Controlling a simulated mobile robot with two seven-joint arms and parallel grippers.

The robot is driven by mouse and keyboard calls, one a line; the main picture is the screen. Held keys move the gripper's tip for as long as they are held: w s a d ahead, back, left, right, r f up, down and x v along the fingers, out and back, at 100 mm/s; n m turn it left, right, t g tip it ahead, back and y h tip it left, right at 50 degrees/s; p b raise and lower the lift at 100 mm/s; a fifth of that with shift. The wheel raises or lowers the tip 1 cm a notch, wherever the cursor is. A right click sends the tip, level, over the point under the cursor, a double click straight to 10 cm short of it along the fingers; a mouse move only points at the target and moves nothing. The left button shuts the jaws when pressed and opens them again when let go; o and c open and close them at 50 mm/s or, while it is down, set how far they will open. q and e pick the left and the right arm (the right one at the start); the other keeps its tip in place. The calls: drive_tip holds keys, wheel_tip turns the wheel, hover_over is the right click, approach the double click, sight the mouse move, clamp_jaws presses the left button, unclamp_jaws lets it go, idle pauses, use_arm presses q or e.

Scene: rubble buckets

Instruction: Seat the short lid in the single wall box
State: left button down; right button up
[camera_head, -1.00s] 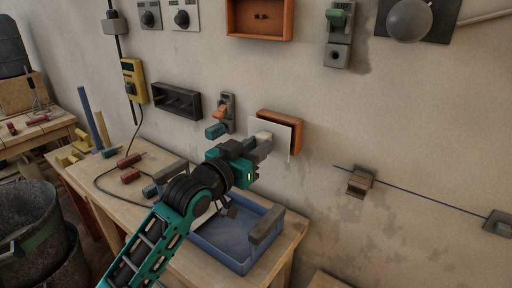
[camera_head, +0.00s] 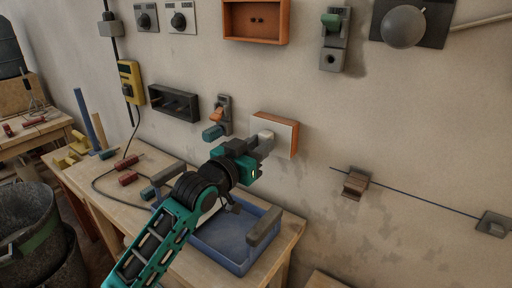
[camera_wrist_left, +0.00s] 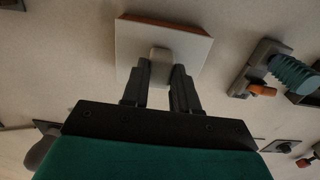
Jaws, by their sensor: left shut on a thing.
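The short lid (camera_head: 282,136) is a white square plate with a pale grey knob. The single wall box (camera_head: 296,142) is orange and fixed to the wall, and the lid covers its front. Only the box's side and top edges show. My left gripper (camera_head: 265,142) is shut on the lid's knob. In the left wrist view, the gripper (camera_wrist_left: 161,75) holds the knob, and the lid (camera_wrist_left: 185,55) stands before the box (camera_wrist_left: 165,21), whose edge shows along the top. I cannot tell whether the lid is fully flush. My right gripper is not in view.
A grey switch with a teal handle (camera_head: 213,132) is on the wall left of the box. A dark double box (camera_head: 174,103) and a larger orange box (camera_head: 256,20) are also on the wall. Below, a blue tray (camera_head: 222,250) sits on the wooden bench (camera_head: 110,205).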

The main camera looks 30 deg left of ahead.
use_arm(q)
drive_tip(key=shift+w, duration=0.2)
drive_tip(key=c, duration=0.8)
unclamp_jaws()
drive_tip(key=s, duration=0.4)
drive_tip(key=s+a, duration=0.1)
drive_tip(key=s, duration=0.7)
drive_tip(key=shift+s+a, duration=0.3)
drive_tip(key=shift+s, duration=0.1)
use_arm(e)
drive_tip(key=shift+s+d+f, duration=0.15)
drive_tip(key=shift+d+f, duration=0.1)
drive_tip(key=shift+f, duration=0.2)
